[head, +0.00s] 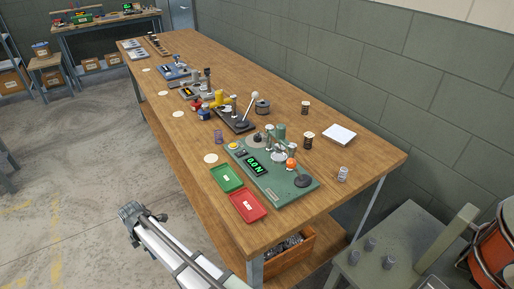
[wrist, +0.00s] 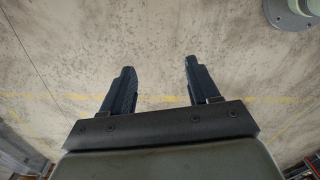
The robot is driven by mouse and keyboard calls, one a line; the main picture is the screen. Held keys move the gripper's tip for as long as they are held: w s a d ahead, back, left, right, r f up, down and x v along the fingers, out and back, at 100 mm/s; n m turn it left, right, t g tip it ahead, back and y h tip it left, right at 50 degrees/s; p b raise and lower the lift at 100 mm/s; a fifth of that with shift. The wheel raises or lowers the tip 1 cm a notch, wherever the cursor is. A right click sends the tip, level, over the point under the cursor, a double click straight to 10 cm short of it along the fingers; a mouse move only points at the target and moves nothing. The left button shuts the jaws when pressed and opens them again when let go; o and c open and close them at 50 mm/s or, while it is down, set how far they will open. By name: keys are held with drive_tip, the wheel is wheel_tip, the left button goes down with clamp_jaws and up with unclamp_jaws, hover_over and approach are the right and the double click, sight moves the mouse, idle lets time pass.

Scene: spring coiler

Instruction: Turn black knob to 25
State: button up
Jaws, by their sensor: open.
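The spring coiler is a green machine plate (head: 270,193) on the near end of the wooden bench. A small black knob (head: 257,137) appears on a pale round dial at its back left; its setting is too small to read. A lit green display (head: 253,166) sits on the plate, its characters upside down and unclear. My gripper (wrist: 160,66) is open and empty in the wrist view, with bare concrete floor beyond its fingers. In the head view my arm's dark end is left of the bench, well apart from the coiler.
A green tray (head: 225,180) and a red tray (head: 248,207) lie at the bench's front edge by the coiler. An orange-ball lever (head: 291,163) stands on the plate. Springs, a white pad (head: 339,135) and another machine (head: 236,120) are nearby. Floor left of the bench is free.

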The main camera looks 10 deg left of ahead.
drive_tip(key=w+a+r+m+t+y, duration=0.15)
drive_tip(key=w+a+r, duration=0.25)
drive_tip(key=w+r, duration=0.5)
drive_tip(key=w+a+r+m+t+y, duration=0.1)
drive_tip(key=w+a+r+m+t, duration=0.3)
drive_tip(key=w+r, duration=1.15)
drive_tip(key=r, duration=0.2)
wheel_tip(320, 180, up, 14)
drive_tip(key=m+g+h, duration=0.2)
drive_tip(key=m+g, duration=0.4)
drive_tip(key=m, duration=0.3)
hover_over(258, 134)
drive_tip(key=w, duration=0.1)
drive_tip(key=shift+n, duration=0.25)
drive_tip(key=f, duration=1.3)
drive_tip(key=shift+s+f, duration=0.35)
